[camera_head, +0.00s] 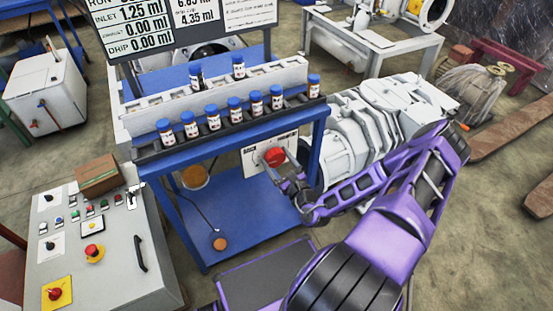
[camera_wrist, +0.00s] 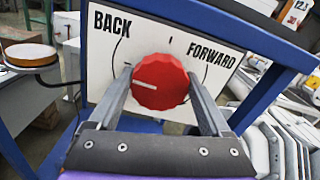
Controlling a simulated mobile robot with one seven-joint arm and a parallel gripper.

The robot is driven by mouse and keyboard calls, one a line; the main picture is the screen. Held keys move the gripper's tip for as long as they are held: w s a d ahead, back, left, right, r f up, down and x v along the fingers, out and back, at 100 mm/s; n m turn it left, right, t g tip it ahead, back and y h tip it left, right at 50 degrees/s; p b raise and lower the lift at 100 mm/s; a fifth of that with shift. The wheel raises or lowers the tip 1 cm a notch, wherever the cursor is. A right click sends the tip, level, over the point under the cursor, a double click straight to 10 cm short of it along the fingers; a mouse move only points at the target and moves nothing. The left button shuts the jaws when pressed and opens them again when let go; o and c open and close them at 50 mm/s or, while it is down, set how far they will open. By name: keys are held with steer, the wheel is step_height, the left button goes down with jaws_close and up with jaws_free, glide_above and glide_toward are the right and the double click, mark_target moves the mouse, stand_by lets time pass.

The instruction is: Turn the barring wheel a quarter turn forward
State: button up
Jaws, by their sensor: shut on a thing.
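The red barring wheel (camera_wrist: 159,82) sits on a white plate (camera_wrist: 107,60) marked BACK on the left and FORWARD on the right. A pale line on the wheel's face points left. In the head view the wheel (camera_head: 274,156) is on the plate (camera_head: 250,163) at the front right of the blue stand. My gripper (camera_wrist: 160,84) has one finger on each side of the wheel and is shut on it. In the head view my gripper (camera_head: 283,171) reaches the wheel from the lower right. The fingertips partly cover the wheel's sides.
Several blue-capped bottles (camera_head: 232,107) stand in a rack above the wheel on the blue stand (camera_head: 170,165). A grey machine (camera_head: 345,140) is close behind my arm at right. A control console (camera_head: 85,245) stands at lower left.

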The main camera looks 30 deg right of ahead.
steer(key=m+p, duration=0.2)
steer(key=m, duration=0.2)
steer(key=shift+r, duration=0.1)
steer(key=m+p, duration=0.2)
steer(key=m, duration=0.2)
steer(key=shift+d, duration=0.1)
steer(key=m, duration=0.5)
steer(key=shift+d+f+p, duration=0.1)
steer(key=shift+f+p, duration=0.1)
steer(key=shift+p, duration=0.1)
steer(key=shift+f+m, duration=0.1)
steer(key=shift+m, duration=1.9)
steer(key=o, duration=1.2)
